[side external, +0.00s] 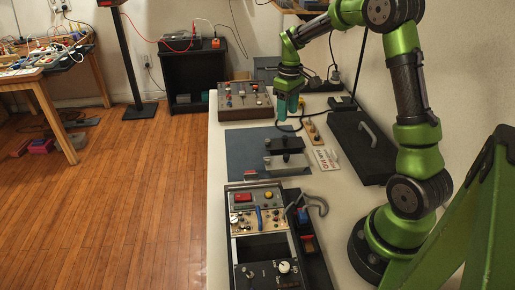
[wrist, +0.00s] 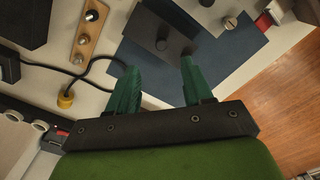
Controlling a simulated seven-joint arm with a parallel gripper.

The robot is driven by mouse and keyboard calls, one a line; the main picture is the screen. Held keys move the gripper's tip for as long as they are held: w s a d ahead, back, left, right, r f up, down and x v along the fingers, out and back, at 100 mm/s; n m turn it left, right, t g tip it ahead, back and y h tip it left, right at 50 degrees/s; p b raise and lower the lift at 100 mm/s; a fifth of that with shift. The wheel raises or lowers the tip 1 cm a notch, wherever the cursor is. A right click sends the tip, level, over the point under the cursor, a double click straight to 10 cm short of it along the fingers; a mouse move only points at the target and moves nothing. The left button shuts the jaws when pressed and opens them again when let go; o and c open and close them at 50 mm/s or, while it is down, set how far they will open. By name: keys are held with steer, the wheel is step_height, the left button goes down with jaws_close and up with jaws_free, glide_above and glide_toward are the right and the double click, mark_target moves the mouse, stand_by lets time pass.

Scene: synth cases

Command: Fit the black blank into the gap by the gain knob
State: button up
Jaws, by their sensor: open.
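The black blank (side external: 285,145), a flat plate with two dark knobs, lies on the blue-grey mat (side external: 240,150). It also shows in the wrist view (wrist: 150,32), beyond my fingertips. My gripper (side external: 290,115) is open and empty, with teal fingers, above the bench behind the blank. In the wrist view my two fingers (wrist: 157,78) stand apart, with nothing between them. The dark gap (side external: 262,248) is in the rack case at the front. A black panel with a white knob (side external: 284,267) borders it; its label is too small to read.
A grey plate (side external: 287,164) with knobs lies in front of the black blank. A narrow wooden strip (side external: 313,133), a white sign (side external: 325,158) and a black lid with a handle (side external: 360,145) lie to the right. A knobbed box (side external: 245,101) stands behind; a cable runs near my gripper.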

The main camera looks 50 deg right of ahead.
mark_target(285, 136)
step_height(285, 136, down, 9)
steer(key=shift+a+f, duration=0.1)
steer(key=shift+f, duration=0.05)
stand_by(0.4)
jaws_close()
